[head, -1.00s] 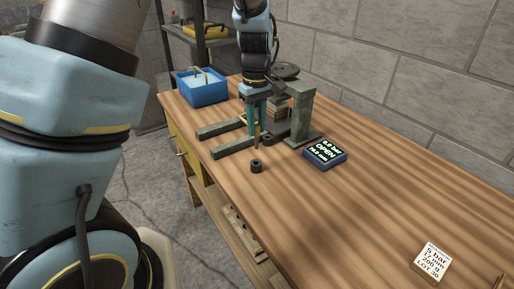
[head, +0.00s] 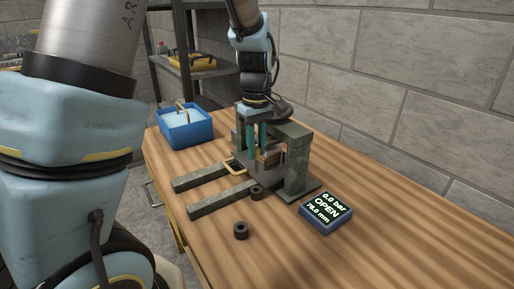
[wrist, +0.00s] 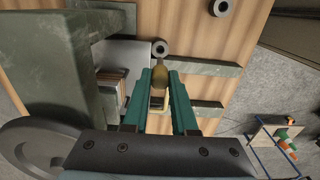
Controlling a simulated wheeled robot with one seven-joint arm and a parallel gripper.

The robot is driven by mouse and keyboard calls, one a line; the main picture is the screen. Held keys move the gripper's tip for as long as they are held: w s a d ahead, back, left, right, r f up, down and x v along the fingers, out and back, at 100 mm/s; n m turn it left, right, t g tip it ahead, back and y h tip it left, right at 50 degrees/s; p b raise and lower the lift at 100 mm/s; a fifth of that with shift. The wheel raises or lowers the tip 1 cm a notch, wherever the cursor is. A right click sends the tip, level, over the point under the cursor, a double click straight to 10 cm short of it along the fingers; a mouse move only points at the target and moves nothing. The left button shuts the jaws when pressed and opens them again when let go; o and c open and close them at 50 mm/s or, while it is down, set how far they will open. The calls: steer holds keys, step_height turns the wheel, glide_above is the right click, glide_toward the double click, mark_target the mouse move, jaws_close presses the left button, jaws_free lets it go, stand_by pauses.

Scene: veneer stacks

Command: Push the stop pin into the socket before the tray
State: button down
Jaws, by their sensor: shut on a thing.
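My gripper (wrist: 161,72) has its teal fingers closed around a brownish stop pin (wrist: 160,76), which hangs between the fingertips in the wrist view. In the head view my gripper (head: 256,146) is beside the press post, over the tray area; the pin cannot be made out clearly there. A dark ring-shaped socket (head: 256,192) sits just in front of the tray, and it shows beyond the pin in the wrist view (wrist: 160,47). The pin appears apart from it. The tray's yellow handle (head: 235,166) sticks out between the rails. A second dark ring (head: 241,230) stands nearer the front.
The green-grey press (head: 297,165) stands close right of my gripper. Two rails (head: 222,197) extend left. A display (head: 326,212) reads 0.0 bar, OPEN. A blue bin (head: 187,132) is at the back left. The table's front right is clear.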

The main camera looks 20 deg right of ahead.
mark_target(256, 172)
step_height(256, 172, down, 4)
steer(key=b, duration=0.3)
steer(key=shift+r, duration=0.15)
steer(key=shift+f+b, duration=0.35)
steer(key=shift+f, duration=0.5)
steer(key=shift+f+b, duration=0.45)
steer(key=shift+f, duration=1.05)
steer(key=c, duration=0.6)
jaws_free()
steer(key=shift+c, duration=0.2)
step_height(256, 172, up, 11)
steer(key=shift+f+b, duration=0.1)
steer(key=shift+b, duration=0.6)
steer(key=shift+a, duration=0.1)
